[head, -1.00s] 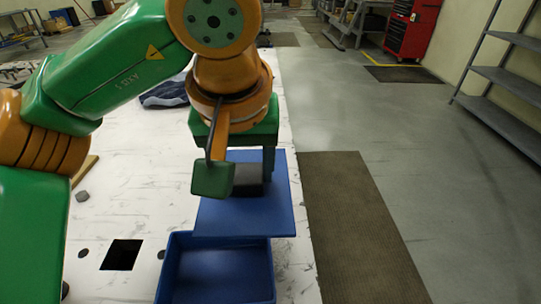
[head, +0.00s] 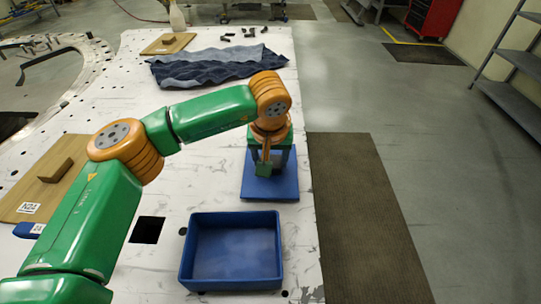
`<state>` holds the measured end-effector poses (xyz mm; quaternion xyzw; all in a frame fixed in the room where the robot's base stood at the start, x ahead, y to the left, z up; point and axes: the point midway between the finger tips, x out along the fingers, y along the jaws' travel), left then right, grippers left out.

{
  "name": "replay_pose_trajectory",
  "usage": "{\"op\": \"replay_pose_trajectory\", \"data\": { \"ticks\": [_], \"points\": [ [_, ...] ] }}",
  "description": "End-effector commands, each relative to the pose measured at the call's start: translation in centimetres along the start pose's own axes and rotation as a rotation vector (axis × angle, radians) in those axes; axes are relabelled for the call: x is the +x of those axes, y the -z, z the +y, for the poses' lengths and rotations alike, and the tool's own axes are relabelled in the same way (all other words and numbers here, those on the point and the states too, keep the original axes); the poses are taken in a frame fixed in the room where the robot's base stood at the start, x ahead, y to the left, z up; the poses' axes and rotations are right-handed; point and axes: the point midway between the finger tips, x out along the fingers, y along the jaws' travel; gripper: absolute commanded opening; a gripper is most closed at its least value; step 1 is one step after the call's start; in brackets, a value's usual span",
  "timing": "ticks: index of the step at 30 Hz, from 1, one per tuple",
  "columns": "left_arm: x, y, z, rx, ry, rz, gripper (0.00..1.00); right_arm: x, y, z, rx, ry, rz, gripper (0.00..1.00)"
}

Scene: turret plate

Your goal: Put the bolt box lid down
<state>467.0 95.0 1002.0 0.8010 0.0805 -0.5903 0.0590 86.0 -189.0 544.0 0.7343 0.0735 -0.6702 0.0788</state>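The blue bolt box lid (head: 257,189) is a flat plate beyond the box, near the right edge of the white table. It looks level and lies on the table or very close to it; I cannot tell if it touches all round. My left gripper (head: 272,166) points down over the middle of the lid, its fingers around the lid's dark handle, which is mostly hidden. It looks shut on the handle. The open blue bolt box (head: 232,281) stands nearer, below the lid in the picture, and looks empty inside. My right gripper is not in view.
The white table (head: 205,175) has a square dark hole (head: 147,230) left of the box. A wooden board (head: 45,195) lies at the left. A dark blue cloth (head: 215,65) and another board (head: 168,43) lie farther back. The floor is right of the table edge.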

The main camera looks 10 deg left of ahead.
Motion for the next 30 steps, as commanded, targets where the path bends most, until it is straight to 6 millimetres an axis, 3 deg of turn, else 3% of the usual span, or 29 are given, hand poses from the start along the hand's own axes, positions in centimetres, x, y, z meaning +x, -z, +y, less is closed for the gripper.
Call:
{"op": "replay_pose_trajectory", "data": {
  "ticks": [2, 3, 6, 18, 30],
  "points": [
    [0.3, -0.1, 0.0, 0.000, 0.000, 0.000, 0.01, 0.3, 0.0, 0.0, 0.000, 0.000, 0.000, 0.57],
    [0.3, -0.1, 0.0, 0.000, 0.000, 0.000, 0.64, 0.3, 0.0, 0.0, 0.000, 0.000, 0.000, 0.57],
    [0.2, -0.1, 0.0, 0.000, 0.000, 0.000, 0.91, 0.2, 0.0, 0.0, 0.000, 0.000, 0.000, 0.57],
    [-0.7, 0.1, 0.1, -0.001, -0.002, 0.002, 0.92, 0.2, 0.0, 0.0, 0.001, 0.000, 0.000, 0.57],
    [-10.2, 0.1, 0.1, -0.001, -0.002, 0.003, 0.92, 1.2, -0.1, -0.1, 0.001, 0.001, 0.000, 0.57]
  ]
}}
